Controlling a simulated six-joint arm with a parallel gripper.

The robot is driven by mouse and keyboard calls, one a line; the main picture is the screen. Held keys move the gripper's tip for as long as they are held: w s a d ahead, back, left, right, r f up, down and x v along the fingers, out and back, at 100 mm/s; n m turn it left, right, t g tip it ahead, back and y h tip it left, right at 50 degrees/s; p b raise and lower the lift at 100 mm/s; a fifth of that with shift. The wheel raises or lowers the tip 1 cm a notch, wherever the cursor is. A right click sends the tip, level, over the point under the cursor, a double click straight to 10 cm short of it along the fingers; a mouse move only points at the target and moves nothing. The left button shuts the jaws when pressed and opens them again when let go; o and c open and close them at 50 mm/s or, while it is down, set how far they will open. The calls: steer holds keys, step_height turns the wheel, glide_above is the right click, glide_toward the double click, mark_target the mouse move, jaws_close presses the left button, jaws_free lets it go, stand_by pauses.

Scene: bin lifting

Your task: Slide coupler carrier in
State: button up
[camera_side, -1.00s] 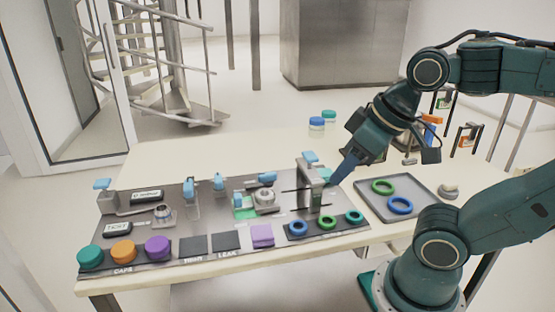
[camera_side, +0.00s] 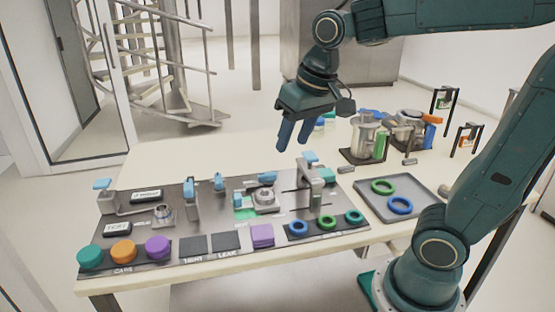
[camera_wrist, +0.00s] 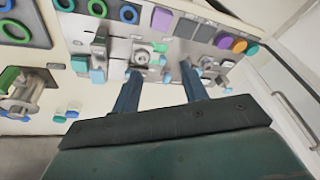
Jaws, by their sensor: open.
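A tall metal bracket (camera_side: 312,188) with a blue top and a teal block (camera_side: 328,175) on its right side stands over slots at the right of the metal panel. To its left is a low metal block with a round coupler (camera_side: 264,196), beside a green patch. I cannot tell which of these is the coupler carrier. In the wrist view the bracket (camera_wrist: 100,46) is left of the round coupler (camera_wrist: 142,55). My gripper (camera_side: 294,148) is open and empty, above and behind the panel, apart from everything. Its fingers (camera_wrist: 160,88) are spread in the wrist view.
A grey tray (camera_side: 420,210) with green and blue rings lies to the right. Metal fixtures (camera_side: 370,138) stand behind it. Coloured caps (camera_side: 123,250) and several rings line the panel's front. Blue-handled clamps (camera_side: 190,190) rise at its left. The table behind the panel's left side is clear.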

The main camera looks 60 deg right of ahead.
steer(key=w+d+f+m+g, duration=0.2)
steer(key=w+f+m, duration=0.1)
steer(key=w, duration=0.8)
steer(key=m+g, duration=0.2)
steer(key=m, duration=0.1)
glide_above(238, 195)
step_height(238, 195, down, 9)
steer(key=shift+a+r, duration=0.1)
steer(key=shift+r, duration=0.05)
steer(key=shift+f, duration=6.85)
steer(key=shift+c, duration=0.4)
jaws_close()
